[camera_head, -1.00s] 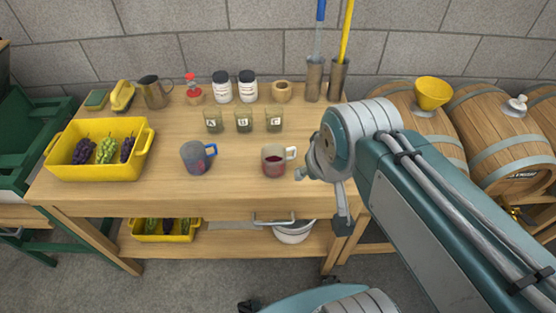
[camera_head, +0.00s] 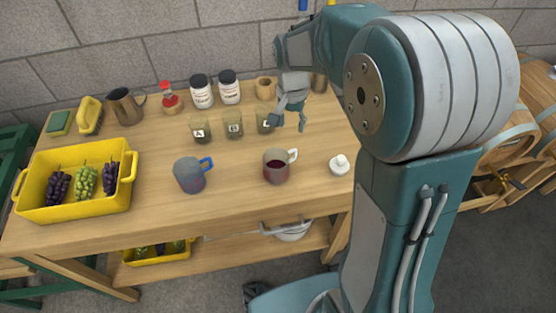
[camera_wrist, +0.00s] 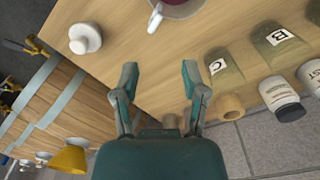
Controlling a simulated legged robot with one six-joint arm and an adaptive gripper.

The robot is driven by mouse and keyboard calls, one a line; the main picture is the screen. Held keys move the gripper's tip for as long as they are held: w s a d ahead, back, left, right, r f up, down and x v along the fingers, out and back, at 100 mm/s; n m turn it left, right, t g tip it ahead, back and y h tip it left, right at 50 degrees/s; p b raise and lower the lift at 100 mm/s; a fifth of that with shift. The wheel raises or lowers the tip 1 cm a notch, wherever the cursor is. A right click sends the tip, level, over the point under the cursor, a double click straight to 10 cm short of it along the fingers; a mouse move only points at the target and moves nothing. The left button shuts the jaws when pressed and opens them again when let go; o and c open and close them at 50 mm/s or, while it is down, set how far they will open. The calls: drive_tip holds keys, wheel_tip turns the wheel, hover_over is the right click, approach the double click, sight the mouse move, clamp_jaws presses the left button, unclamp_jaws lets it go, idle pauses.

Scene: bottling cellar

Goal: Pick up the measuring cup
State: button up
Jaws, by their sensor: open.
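Two cups stand upright on the wooden table. A grey-blue see-through cup with a blue handle (camera_head: 190,176) looks like the measuring cup. To its right is a cup with a white handle (camera_head: 275,167) and dark red liquid; it is partly seen at the top of the wrist view (camera_wrist: 182,8). My gripper (camera_head: 289,122) is open and empty, above the table's back right part, near the glass marked C (camera_head: 264,124). In the wrist view my gripper's fingers (camera_wrist: 160,80) are spread, with bare tabletop between them. The blue-handled cup is not in the wrist view.
A white stopper (camera_head: 340,166) lies right of the cups. Glasses marked A (camera_head: 200,130) and B (camera_head: 233,125) stand behind them. A yellow crate (camera_head: 72,207) with grapes fills the left side.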

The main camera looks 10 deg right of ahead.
sight(295, 150)
drive_tip(key=f, duration=0.7)
drive_tip(key=d+f, duration=0.1)
drive_tip(key=f, duration=0.2)
drive_tip(key=shift+s+f, duration=0.15)
drive_tip(key=shift+f, duration=0.05)
drive_tip(key=shift+d+f, duration=0.1)
drive_tip(key=shift+f, duration=0.1)
drive_tip(key=shift+d, duration=0.2)
drive_tip(key=c, duration=0.7)
clamp_jaws()
drive_tip(key=shift+a, duration=0.1)
